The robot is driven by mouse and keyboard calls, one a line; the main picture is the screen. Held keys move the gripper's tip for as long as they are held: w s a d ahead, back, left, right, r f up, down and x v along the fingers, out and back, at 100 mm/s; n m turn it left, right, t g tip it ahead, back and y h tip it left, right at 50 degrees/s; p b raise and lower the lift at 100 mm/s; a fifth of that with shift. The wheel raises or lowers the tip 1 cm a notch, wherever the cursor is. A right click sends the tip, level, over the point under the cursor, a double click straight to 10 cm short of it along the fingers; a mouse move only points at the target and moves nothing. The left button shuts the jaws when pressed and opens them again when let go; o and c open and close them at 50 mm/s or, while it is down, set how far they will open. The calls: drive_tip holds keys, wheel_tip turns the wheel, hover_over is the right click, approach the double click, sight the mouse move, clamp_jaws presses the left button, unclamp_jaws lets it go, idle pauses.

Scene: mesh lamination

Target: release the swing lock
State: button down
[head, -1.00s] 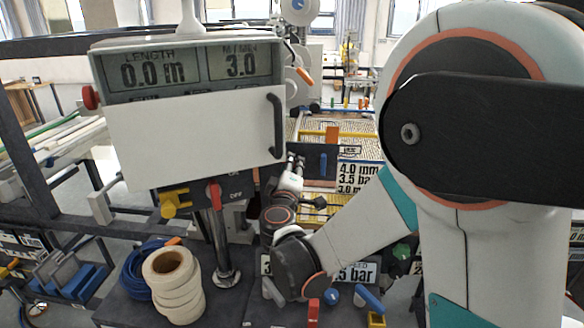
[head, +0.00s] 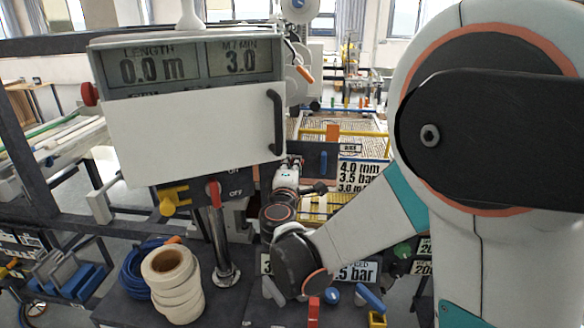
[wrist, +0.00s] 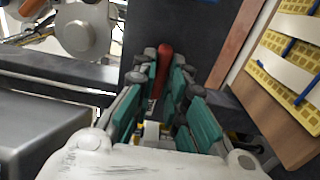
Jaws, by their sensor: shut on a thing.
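A red handle (wrist: 164,62), which looks like the swing lock's lever, stands up between the fingertips of my gripper (wrist: 163,78) in the wrist view. The dark-tipped fingers with teal pads lie on both sides of it and are shut on it. The handle is in front of a dark upright plate (wrist: 205,30). In the head view my gripper (head: 289,165) is small, at the left of a dark panel with a blue lever (head: 323,162). The red handle cannot be made out there.
A white-covered display console (head: 190,135) with a black handle stands close on the left. Tape rolls (head: 172,280) and a blue coil (head: 135,272) lie on the front bench. In the wrist view a wooden board with yellow grid strips (wrist: 280,75) is at right and a grey roller (wrist: 85,30) at upper left.

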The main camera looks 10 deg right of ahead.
drive_tip(key=c, duration=1.6)
unclamp_jaws()
drive_tip(key=v, duration=0.7)
drive_tip(key=shift+s, duration=0.3)
